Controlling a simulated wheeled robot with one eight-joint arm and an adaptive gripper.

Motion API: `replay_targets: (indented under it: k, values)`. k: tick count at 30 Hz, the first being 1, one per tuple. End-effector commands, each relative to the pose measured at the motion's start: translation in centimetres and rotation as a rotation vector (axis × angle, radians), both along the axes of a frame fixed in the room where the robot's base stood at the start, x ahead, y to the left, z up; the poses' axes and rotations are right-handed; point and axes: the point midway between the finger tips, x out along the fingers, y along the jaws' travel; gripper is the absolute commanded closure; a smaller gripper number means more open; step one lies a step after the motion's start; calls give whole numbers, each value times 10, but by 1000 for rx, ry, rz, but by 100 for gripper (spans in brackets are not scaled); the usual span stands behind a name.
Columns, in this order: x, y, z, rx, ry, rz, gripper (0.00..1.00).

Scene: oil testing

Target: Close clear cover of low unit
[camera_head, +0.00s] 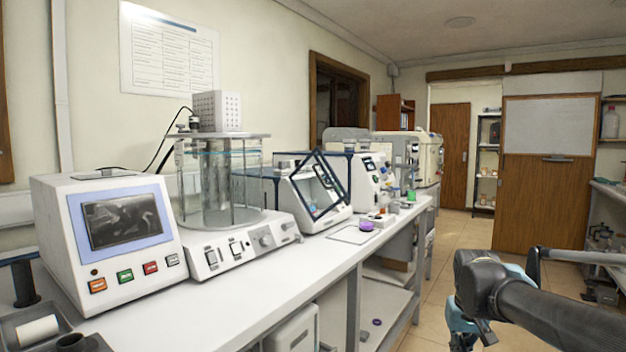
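The low white unit (326,218) stands on the bench in the middle of the picture, right of the glass-cylinder apparatus. Its clear cover (323,186) has a dark frame and is open, standing tilted over the unit's front. A dark-edged clear panel (260,173) also shows at the unit's upper left; I cannot tell how it joins the cover. My arm shows at the lower right, with black and teal parts, away from the bench and from the unit. My gripper's fingertips do not show.
The glass-cylinder apparatus (238,243) and a screen unit (112,236) stand on the white bench (222,298) to the left. White machines (372,180) stand beyond the low unit. A purple item (366,226) lies near the bench edge. Open tiled floor (468,228) lies to the right.

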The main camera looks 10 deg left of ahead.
Motion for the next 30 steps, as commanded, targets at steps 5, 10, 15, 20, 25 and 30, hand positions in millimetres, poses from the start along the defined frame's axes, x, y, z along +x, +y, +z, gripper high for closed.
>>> replay_targets:
  k: [5, 10, 15, 20, 25, 30]
  values:
    - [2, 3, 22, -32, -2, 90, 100]
    - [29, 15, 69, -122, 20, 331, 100]
    - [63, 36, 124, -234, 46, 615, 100]
    - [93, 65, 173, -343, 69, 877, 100]
    - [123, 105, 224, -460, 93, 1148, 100]
    - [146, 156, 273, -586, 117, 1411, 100]
